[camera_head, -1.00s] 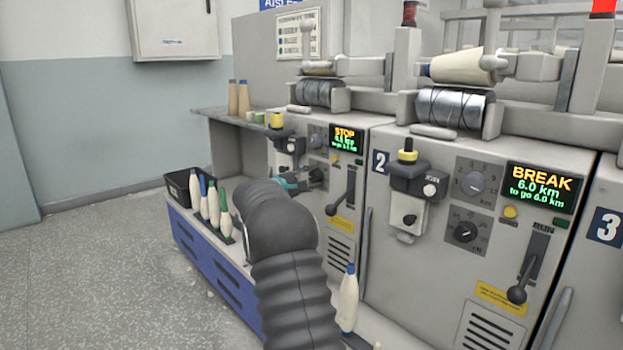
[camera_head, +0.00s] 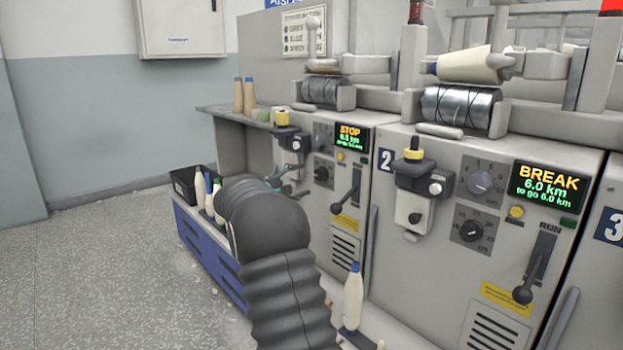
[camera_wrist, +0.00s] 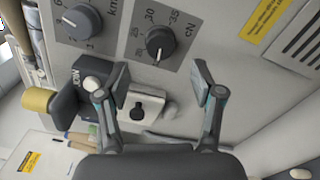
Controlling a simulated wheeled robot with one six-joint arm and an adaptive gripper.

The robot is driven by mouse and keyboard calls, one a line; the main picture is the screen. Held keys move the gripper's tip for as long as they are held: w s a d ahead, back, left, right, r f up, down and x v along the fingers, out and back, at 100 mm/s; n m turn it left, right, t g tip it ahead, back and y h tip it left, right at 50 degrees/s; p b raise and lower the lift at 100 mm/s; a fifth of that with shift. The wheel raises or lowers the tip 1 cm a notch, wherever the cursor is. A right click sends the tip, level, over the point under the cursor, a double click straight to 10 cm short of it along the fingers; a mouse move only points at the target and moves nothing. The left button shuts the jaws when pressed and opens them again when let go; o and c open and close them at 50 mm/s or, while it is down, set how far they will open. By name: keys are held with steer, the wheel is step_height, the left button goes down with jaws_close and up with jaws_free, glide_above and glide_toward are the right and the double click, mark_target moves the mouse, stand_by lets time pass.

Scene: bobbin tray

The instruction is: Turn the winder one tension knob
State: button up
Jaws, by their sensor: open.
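The tension knob of winder one (camera_head: 321,173) is a black dial on a grey plate, below the length knob (camera_head: 322,143). In the wrist view the tension knob (camera_wrist: 160,42) sits on a plate marked cN, its white pointer toward the picture bottom. My gripper (camera_wrist: 161,88) is open and empty, its two fingers apart with the knob beyond the fingertips, not touching it. In the head view my gripper (camera_head: 287,180) stands left of the knob, partly hidden by my arm.
The yellow-topped unit (camera_head: 282,119) juts out from winder one, close to my gripper. Winder one's lever (camera_head: 345,197) is to the right of the knob. Bobbins (camera_head: 208,190) stand on the low ledge, and one cone (camera_head: 353,298) stands nearer. Winder two shows BREAK (camera_head: 547,182).

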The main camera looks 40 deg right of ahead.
steer(key=shift+s+a, duration=0.15)
steer(key=shift+a, duration=1.15)
steer(key=shift+s+a, duration=0.1)
steer(key=shift+a, duration=1.2)
